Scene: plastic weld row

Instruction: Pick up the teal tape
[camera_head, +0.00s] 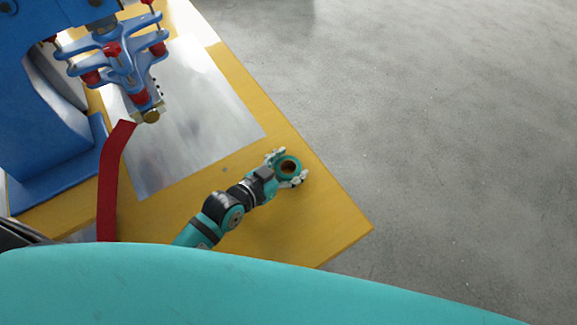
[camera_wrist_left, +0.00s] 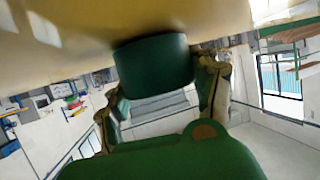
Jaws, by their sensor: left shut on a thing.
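The teal tape (camera_head: 280,170) is a small ring-shaped roll with a brown core, near the right edge of the yellow table in the head view. My left gripper (camera_head: 289,168) is shut on it, with one finger on each side of the roll. In the left wrist view the tape (camera_wrist_left: 153,66) shows dark green between the two fingers, close to the yellow surface. I cannot tell whether it touches the table or is slightly above it. My right gripper is not in view.
The yellow table (camera_head: 335,222) ends just right of the tape, with grey floor beyond. A grey metal sheet (camera_head: 200,130) lies left of the gripper. A blue machine (camera_head: 45,130) with a clamp-like head (camera_head: 122,65) and a red strip (camera_head: 110,185) stand further left.

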